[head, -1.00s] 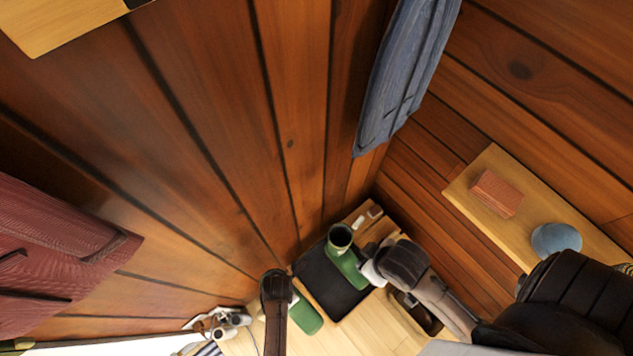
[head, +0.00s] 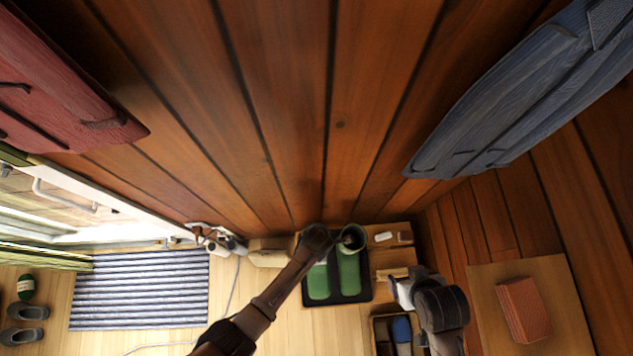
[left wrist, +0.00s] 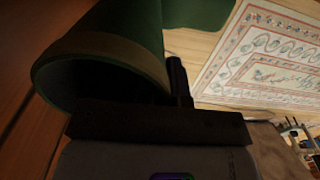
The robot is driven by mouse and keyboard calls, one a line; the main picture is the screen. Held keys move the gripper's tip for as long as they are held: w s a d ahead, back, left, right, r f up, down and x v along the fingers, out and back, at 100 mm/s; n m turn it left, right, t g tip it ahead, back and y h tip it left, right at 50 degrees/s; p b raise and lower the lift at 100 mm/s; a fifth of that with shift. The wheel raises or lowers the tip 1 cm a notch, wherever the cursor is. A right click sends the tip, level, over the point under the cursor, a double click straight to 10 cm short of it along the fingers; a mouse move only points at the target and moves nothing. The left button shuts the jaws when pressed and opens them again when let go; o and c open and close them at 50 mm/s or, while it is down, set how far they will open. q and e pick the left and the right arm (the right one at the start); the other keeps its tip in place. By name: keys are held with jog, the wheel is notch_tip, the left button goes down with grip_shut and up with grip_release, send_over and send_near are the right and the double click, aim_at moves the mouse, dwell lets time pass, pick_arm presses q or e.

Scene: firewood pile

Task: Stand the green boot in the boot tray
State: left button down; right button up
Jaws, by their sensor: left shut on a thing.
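The black boot tray (head: 334,293) lies on the floor by the wall in the head view. One green boot (head: 348,272) stands in its right half, its round opening facing up. A second green boot (head: 318,282) is over the tray's left half, toe toward me; whether it touches the tray I cannot tell. My left gripper (head: 318,240) covers its top and is shut on it. In the left wrist view, the boot's brown-rimmed cuff (left wrist: 105,50) is at my left gripper (left wrist: 180,85). My right gripper (head: 402,288) is right of the tray; its fingers are unclear.
Wooden blocks (head: 392,258) and a bin (head: 383,338) are right of the tray. A striped mat (head: 140,290) and dark slippers (head: 22,337) lie left. A blue coat (head: 500,95) and red coat (head: 60,80) hang above. A brick (head: 523,308) lies on a shelf at right.

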pick_arm(q)
jog(key=shift+d+f+b, duration=0.15)
jog(key=shift+f+b, duration=1.65)
jog(key=shift+f, duration=0.85)
jog(key=shift+f+b, duration=0.3)
jog(key=shift+f, duration=0.15)
jog(key=c, duration=1.2)
grip_release()
jog(key=shift+w, duration=0.1)
jog(key=shift+c, duration=0.2)
jog(key=shift+o, duration=0.4)
jog(key=shift+f, duration=0.1)
